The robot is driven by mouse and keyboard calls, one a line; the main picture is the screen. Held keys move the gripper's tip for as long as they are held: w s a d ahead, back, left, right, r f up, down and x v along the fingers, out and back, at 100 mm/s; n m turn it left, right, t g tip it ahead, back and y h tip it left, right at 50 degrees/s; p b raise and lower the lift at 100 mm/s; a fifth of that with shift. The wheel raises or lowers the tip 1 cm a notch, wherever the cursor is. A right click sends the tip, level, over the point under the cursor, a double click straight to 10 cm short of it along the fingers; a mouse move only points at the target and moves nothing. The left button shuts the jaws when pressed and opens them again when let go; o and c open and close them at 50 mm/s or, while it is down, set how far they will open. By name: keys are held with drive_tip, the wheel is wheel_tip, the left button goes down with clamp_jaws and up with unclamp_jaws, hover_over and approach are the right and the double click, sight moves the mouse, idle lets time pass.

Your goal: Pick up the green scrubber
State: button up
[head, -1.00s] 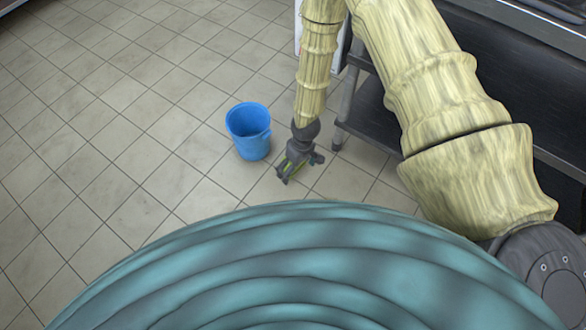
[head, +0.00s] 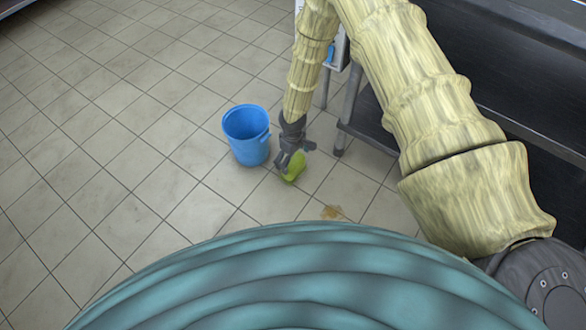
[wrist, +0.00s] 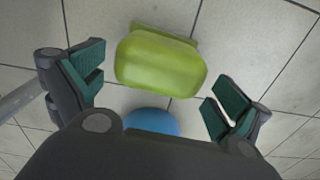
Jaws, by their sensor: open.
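The green scrubber (head: 294,166) is a rounded yellow-green block low by the floor, just right of the blue bucket in the head view. My gripper (head: 287,158) is right at it, with a dark finger partly covering its left side. In the wrist view the scrubber (wrist: 160,62) lies ahead of my gripper (wrist: 165,92), between the lines of the two spread fingers. Tile shows between it and each finger, so neither touches it. The jaws are open and empty. I cannot tell whether its underside rests on the floor.
The blue bucket (head: 247,134) stands close left of my gripper. A dark metal shelf unit (head: 366,122) with a leg is to the right. A blue round shape (wrist: 152,122) shows below the scrubber. Tiled floor at left is clear.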

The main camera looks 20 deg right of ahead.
drive_tip(key=shift+f+b, duration=1.7)
drive_tip(key=shift+f, duration=0.9)
drive_tip(key=shift+c, duration=0.2)
drive_tip(key=c, duration=0.7)
